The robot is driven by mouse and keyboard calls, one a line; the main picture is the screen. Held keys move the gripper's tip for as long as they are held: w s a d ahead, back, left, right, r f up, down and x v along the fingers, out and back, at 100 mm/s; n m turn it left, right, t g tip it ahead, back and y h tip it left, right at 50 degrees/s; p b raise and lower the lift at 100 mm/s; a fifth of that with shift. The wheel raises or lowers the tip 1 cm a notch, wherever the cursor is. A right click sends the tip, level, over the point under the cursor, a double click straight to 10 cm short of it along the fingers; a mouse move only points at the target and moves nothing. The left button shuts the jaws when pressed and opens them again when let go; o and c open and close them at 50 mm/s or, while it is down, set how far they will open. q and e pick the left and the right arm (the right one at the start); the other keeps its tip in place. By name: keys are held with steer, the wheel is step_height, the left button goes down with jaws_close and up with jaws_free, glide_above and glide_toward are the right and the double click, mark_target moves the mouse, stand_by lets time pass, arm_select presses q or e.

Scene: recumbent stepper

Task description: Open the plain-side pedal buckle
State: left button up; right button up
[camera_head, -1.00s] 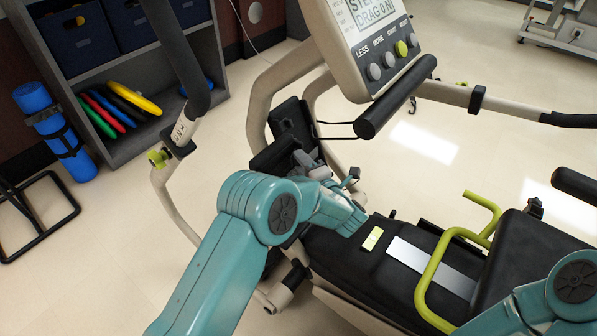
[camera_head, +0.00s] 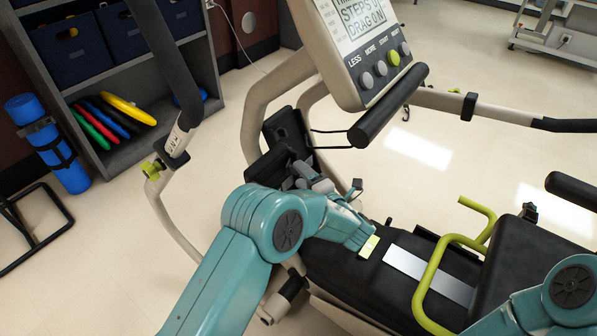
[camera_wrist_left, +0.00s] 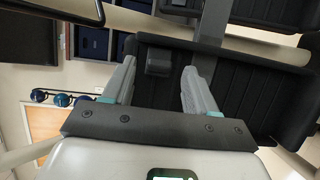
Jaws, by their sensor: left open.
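Two black foot pedals sit in front of the stepper's frame. The far pedal (camera_head: 287,128) stands tilted, and the near pedal (camera_head: 266,166) is partly hidden behind my left gripper (camera_head: 312,178). In the left wrist view, a black ribbed pedal (camera_wrist_left: 150,95) lies beyond the open fingers of my left gripper (camera_wrist_left: 158,68). A small dark grey block, possibly the buckle (camera_wrist_left: 158,60), shows between the fingertips, apparently untouched. A grey strap or bar (camera_wrist_left: 213,25) runs upward beside the right finger. I cannot tell which pedal is the plain side. My right gripper is out of view.
The console (camera_head: 362,50) and its black handle (camera_head: 388,105) stand above and right of the pedals. A beige handle arm (camera_head: 165,200) is at left. The seat (camera_head: 525,255) with its lime lever (camera_head: 430,275) is at right. A second pedal (camera_wrist_left: 285,12) shows in the wrist view.

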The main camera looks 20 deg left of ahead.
arm_select(q)
steer(key=p+v, duration=0.1)
steer(key=v, duration=0.8)
steer(key=shift+s+d, duration=0.2)
steer(key=shift+s, duration=0.05)
steer(key=shift+r, duration=0.1)
